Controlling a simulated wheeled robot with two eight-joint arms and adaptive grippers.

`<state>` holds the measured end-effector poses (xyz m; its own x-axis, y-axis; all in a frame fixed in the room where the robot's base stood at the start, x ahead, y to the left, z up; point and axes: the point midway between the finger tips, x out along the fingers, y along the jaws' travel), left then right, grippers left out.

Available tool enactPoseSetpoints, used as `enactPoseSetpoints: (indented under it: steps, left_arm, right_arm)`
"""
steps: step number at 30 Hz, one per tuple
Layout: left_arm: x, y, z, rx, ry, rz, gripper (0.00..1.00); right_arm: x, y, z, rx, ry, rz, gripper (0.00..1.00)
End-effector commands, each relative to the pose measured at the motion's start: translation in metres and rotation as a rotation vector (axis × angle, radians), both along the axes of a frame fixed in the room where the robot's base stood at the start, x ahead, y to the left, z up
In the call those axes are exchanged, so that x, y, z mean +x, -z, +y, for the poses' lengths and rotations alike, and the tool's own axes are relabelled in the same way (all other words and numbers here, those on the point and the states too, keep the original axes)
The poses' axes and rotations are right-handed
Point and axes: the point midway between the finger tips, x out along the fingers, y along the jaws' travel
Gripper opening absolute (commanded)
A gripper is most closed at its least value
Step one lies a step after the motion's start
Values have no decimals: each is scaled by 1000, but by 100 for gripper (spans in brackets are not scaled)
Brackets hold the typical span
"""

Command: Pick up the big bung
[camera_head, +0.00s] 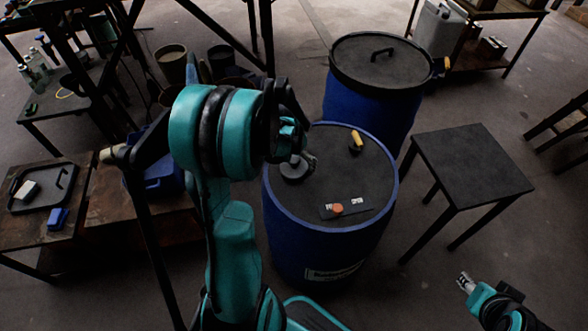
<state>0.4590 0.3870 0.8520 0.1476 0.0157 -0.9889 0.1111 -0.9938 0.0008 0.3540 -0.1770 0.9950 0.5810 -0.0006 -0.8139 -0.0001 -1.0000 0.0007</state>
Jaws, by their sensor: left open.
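A blue drum (318,240) with a dark flat top stands in the middle. A round black bung (294,172), which looks like the big one, sits on the left part of its top. My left gripper (304,155) is open at the bung's upper right edge, partly covering it; I cannot tell whether it touches. A smaller black piece with a yellow handle (356,139) sits at the back right of the top. My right gripper (465,281) is low at the right, away from the drum and too small to tell open from shut.
A second blue drum with a black handled lid (380,65) stands behind. A bare dark table (472,165) is at the right. A plate with an orange knob (338,209) lies on the near drum's front. A wooden bench (120,212) is at the left.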

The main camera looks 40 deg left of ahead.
Motion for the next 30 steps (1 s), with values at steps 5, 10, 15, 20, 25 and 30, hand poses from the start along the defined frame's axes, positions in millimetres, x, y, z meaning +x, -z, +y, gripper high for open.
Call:
enactPoseSetpoints:
  steps: [5,10,15,20,25,30]
  left_arm:
    - [0,-2,0,0,0,0,84]
    - [0,-2,0,0,0,0,42]
    - [0,-1,0,0,1,1,36]
    - [-1,0,0,0,1,2,35]
    - [-1,0,-1,0,1,3,35]
    - [-2,-7,0,0,1,3,20]
  right_arm:
    - [0,-1,0,0,0,0,40]
    - [0,-1,0,0,0,0,40]
    - [0,-1,0,0,0,0,40]
    - [0,-1,0,0,0,0,40]
    - [0,0,0,0,0,0,40]
    - [0,-4,0,0,0,0,40]
